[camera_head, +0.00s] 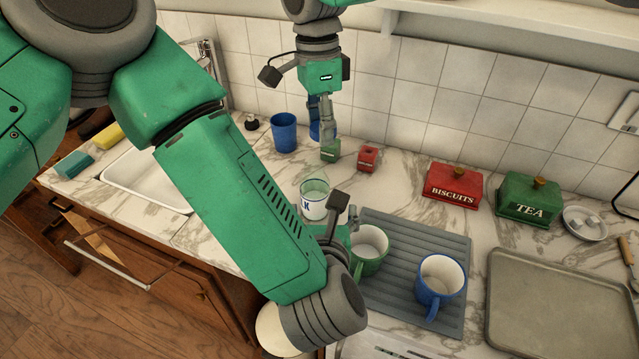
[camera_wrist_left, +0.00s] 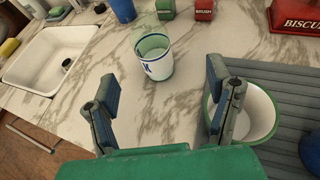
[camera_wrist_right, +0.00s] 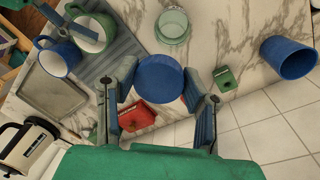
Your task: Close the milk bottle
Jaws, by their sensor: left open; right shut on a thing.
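The milk bottle (camera_head: 313,203), white with blue lettering and a pale green rim, stands upright and uncovered on the marble counter. It shows in the left wrist view (camera_wrist_left: 154,62) ahead of my left gripper (camera_wrist_left: 160,80), and in the right wrist view (camera_wrist_right: 172,25). My left gripper is open and empty. One of its fingers overlaps the green mug (camera_wrist_left: 250,112); in the head view my arm hides much of it. My right gripper (camera_head: 322,108) is shut on a round blue piece (camera_wrist_right: 160,78), perhaps the lid, above the counter behind the bottle.
A blue cup (camera_head: 284,133), small green box (camera_head: 330,151) and red box (camera_head: 368,158) stand behind the bottle. A blue mug (camera_head: 441,277) stands on the grey mat (camera_head: 400,235), with a metal tray (camera_head: 560,300) beyond. The sink (camera_head: 140,178) is left.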

